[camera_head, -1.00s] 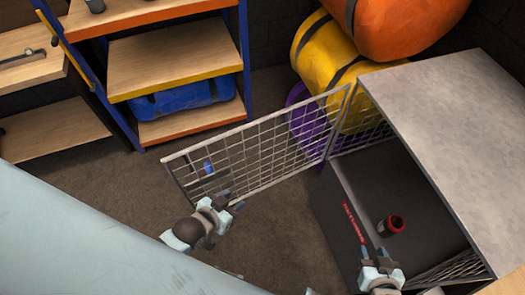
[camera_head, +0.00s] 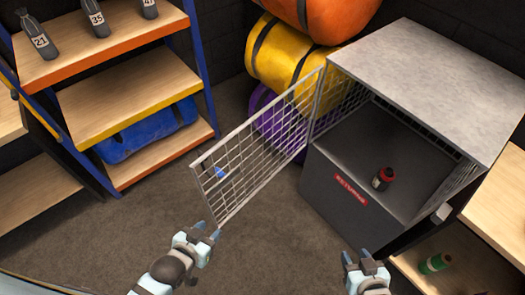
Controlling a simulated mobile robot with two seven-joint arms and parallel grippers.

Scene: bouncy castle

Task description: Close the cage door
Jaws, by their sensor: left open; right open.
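The cage door (camera_head: 265,143) is a wire-mesh panel with a grey frame. It stands open, hinged at the left side of the cage, and reaches out toward the lower left. The cage (camera_head: 418,75) has a grey top, mesh sides and a dark front panel with a red label. A dark bottle with a red top (camera_head: 383,179) is inside it. My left gripper (camera_head: 205,233) is open, just below the door's free lower corner; I cannot tell whether it touches. My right gripper (camera_head: 358,256) is open and empty, below the cage's front.
Orange and yellow bags (camera_head: 290,58) and a purple one are stacked behind the door. A wooden shelf (camera_head: 497,200) with a green bottle is at the right. Floor (camera_head: 270,240) is clear between my grippers.

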